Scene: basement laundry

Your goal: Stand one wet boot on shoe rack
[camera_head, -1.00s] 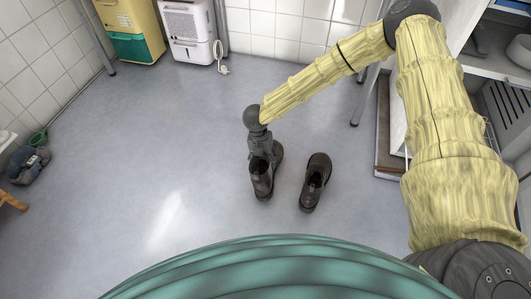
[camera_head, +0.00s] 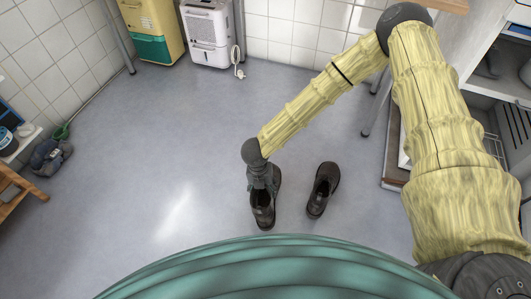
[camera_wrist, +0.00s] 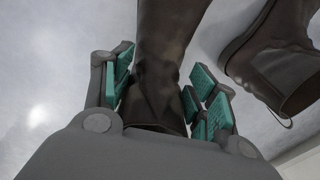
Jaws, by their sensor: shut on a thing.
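My gripper (camera_head: 262,185) is shut on one dark brown boot (camera_head: 264,214), in the lower middle of the head view. In the wrist view the green-padded fingers (camera_wrist: 160,100) sit on either side of this boot (camera_wrist: 168,45). Whether its sole is clear of the floor I cannot tell. The other dark boot (camera_head: 322,190) stands on the floor just right of it, apart from it, and also shows at the right of the wrist view (camera_wrist: 275,60). A slatted wooden piece (camera_head: 12,190), possibly the shoe rack, is cut off at the left edge.
A white dehumidifier (camera_head: 208,35) and a yellow-green cabinet (camera_head: 153,30) stand at the back wall. A dark blue bundle (camera_head: 50,157) lies near the wooden piece. Shelving (camera_head: 500,90) stands at the right. The grey floor (camera_head: 140,150) between is clear.

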